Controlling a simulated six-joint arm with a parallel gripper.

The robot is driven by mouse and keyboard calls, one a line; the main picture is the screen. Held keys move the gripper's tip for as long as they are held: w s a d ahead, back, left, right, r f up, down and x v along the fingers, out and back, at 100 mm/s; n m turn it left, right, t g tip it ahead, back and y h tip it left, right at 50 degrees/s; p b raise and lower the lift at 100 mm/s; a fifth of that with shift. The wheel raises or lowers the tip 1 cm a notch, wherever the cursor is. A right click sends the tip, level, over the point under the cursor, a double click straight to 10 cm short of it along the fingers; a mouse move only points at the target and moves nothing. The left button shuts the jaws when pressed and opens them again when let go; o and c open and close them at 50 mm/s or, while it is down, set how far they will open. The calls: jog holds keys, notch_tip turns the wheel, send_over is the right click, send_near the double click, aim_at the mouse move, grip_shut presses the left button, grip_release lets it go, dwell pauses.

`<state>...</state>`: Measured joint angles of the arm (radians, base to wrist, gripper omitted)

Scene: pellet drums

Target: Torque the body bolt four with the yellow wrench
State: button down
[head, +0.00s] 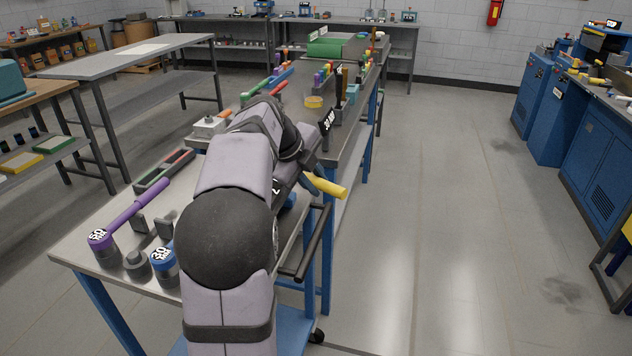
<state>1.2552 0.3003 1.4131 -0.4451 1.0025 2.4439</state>
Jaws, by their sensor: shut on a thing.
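The yellow wrench (328,186) shows mainly as a yellow handle poking out to the right from behind my arm, over the right edge of the steel cart. My gripper (308,178) is at the far end of my arm, shut on the yellow wrench; my arm hides most of its fingers. The wrench's head is hidden or too small to make out. I cannot make out body bolt four in this view.
A purple-handled wrench (134,208) and a blue labelled tool head (163,262) lie on the steel cart (80,262). A dark tray (165,170) sits behind them. A long bench beyond holds coloured tools and a yellow ring (313,102). Open floor lies to the right.

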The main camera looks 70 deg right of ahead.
jog(key=shift+w+a+m+g+y+b, duration=0.15)
jog(key=shift+w+a+m+g+b, duration=0.2)
jog(key=shift+a+m, duration=0.3)
jog(key=shift+w+a+m+g+y+b, duration=0.15)
jog(key=shift+w+a+m+g+b, duration=0.15)
jog(key=shift+a+m+b, duration=0.3)
dwell(2.8)
jog(key=shift+w+a+m+g+y, duration=0.45)
jog(key=shift+w+a+m, duration=0.5)
jog(key=shift+a, duration=0.2)
dwell(2.5)
jog(key=shift+s+d, duration=0.15)
